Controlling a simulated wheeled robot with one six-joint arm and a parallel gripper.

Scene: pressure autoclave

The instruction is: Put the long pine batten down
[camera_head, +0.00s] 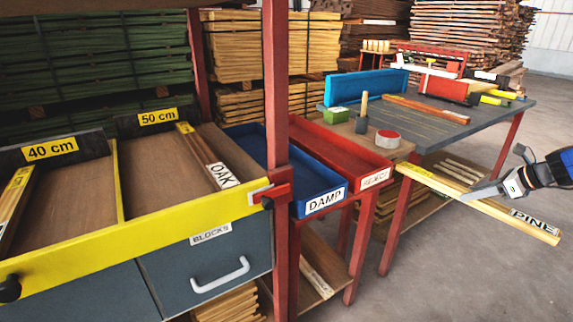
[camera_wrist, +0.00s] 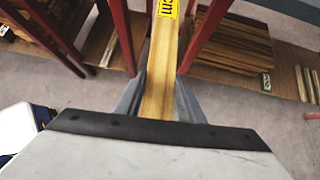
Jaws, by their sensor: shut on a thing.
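The long pine batten (camera_head: 440,184) is a pale yellow stick with a PINE label near its right end. My gripper (camera_head: 470,194) is shut on it near the middle, holding it in the air in front of the grey workbench. The batten slopes down to the right. In the wrist view, the batten (camera_wrist: 162,60) runs away between my two fingers (camera_wrist: 160,88), with a yellow cm label at its far end. Part of the batten is hidden by my gripper.
A yellow-fronted rack has bays marked 40 cm (camera_head: 50,150) and 50 cm (camera_head: 158,117); the latter holds an OAK batten (camera_head: 205,155). A blue DAMP tray (camera_head: 322,202) and red REJECT tray (camera_head: 375,179) stand beside it. The workbench (camera_head: 470,122) carries tools. Red posts stand close by.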

